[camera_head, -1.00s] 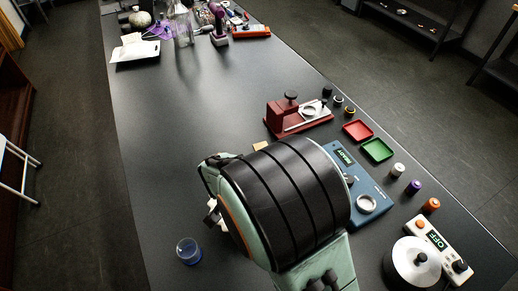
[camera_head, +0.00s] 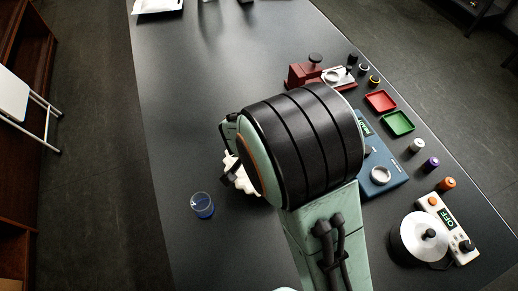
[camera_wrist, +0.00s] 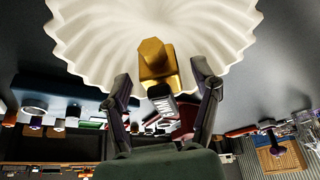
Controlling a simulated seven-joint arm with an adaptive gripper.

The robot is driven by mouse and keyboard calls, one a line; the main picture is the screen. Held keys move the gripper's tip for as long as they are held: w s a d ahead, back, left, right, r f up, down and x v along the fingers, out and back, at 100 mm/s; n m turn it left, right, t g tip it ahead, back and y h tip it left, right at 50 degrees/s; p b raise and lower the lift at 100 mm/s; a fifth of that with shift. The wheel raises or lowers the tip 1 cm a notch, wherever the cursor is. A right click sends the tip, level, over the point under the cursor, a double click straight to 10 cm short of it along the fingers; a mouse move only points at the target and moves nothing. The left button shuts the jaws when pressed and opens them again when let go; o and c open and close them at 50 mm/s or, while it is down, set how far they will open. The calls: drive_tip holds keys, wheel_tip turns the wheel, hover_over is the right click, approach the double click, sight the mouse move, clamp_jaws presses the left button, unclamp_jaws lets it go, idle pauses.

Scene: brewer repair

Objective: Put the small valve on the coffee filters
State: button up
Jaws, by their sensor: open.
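The coffee filters (camera_wrist: 95,40) are a white fluted stack at the top of the wrist view. In the head view the filters (camera_head: 243,183) show partly beside my arm, which hides the rest. My gripper (camera_wrist: 162,78) is open, with one finger on each side of the valve and gaps visible. The valve is hidden in the head view.
A clear blue cup (camera_head: 202,206) stands left of the filters.

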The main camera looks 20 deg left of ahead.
drive_tip(key=v, duration=1.1)
drive_tip(key=s+d+r+g, duration=0.2)
drive_tip(key=d+r, duration=0.2)
drive_tip(key=d, duration=0.8)
drive_tip(key=s+d+n+g, duration=0.1)
drive_tip(key=s+d+g, duration=0.1)
drive_tip(key=s+d, duration=0.9)
drive_tip(key=shift+s+r+g+y, duration=0.35)
drive_tip(key=shift+s+g+y, duration=0.05)
drive_tip(key=shift+s, duration=0.2)
